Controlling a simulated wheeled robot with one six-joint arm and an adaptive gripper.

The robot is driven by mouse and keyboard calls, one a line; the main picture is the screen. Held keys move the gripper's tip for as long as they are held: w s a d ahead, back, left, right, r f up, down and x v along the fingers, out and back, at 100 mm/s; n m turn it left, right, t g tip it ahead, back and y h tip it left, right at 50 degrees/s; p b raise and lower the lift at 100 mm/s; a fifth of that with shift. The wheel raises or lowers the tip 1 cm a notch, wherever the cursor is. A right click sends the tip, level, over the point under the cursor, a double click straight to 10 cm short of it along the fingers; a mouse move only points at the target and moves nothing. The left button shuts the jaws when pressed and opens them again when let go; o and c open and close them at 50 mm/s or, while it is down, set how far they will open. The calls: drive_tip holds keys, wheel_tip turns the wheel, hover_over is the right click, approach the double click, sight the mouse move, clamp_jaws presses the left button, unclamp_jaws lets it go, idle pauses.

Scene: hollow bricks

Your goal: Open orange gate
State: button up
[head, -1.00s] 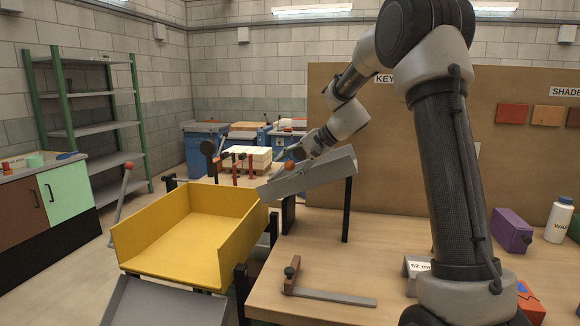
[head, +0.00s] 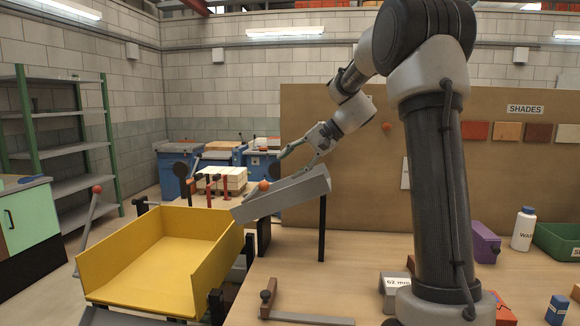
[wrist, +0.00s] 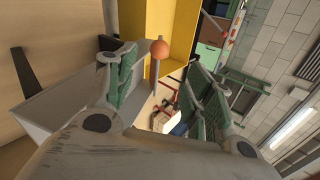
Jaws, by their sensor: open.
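The orange gate shows as an orange ball knob (head: 263,185) at the lower left end of a sloped grey chute (head: 290,195). In the wrist view the knob (wrist: 159,48) sits on a short grey stem in front of the yellow tray. My gripper (head: 295,160) is just above and right of the knob in the head view. In the wrist view my gripper (wrist: 162,62) is open, with its green-padded fingers apart and the knob framed between their tips. The fingers appear empty. I cannot tell whether they touch the knob. The gate's plate is not clear.
A yellow tray (head: 160,262) lies below the chute's low end. A lever with a red ball (head: 97,189) stands at its left. Black posts hold the chute over the bench. A grey bar (head: 310,318) lies on the bench. Shelves (head: 62,150) stand behind left.

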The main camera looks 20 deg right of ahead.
drive_tip(key=shift+c, duration=1)
drive_tip(key=a+n+g, duration=0.1)
drive_tip(key=n, duration=0.1)
drive_tip(key=w+a+n, duration=0.1)
drive_tip(key=a+n, duration=0.1)
drive_tip(key=shift+a+r+g+h, duration=0.1)
drive_tip(key=shift+r+g+h, duration=0.05)
drive_tip(key=shift+g+h, duration=0.25)
drive_tip(key=c, duration=0.7)
drive_tip(key=a+n+g+h, duration=0.1)
drive_tip(key=n, duration=0.1)
drive_tip(key=w+a+r+n+h, duration=0.1)
drive_tip(key=a+n, duration=0.1)
drive_tip(key=n, duration=0.1)
drive_tip(key=w+a+n+g+h, duration=0.1)
drive_tip(key=a+n, duration=0.1)
drive_tip(key=n, duration=0.1)
drive_tip(key=shift+w+a+r+g, duration=0.2)
drive_tip(key=shift+r+g, duration=0.1)
clamp_jaws()
drive_tip(key=w+a+r+n+h, duration=0.2)
drive_tip(key=a+r+n+h, duration=0.45)
drive_tip(key=n, duration=0.35)
drive_tip(key=d+f, duration=0.3)
drive_tip(key=f, duration=0.9)
drive_tip(key=shift+w+d+f+y, duration=0.15)
drive_tip(key=shift+w+d+y, duration=0.15)
drive_tip(key=shift+y, duration=0.15)
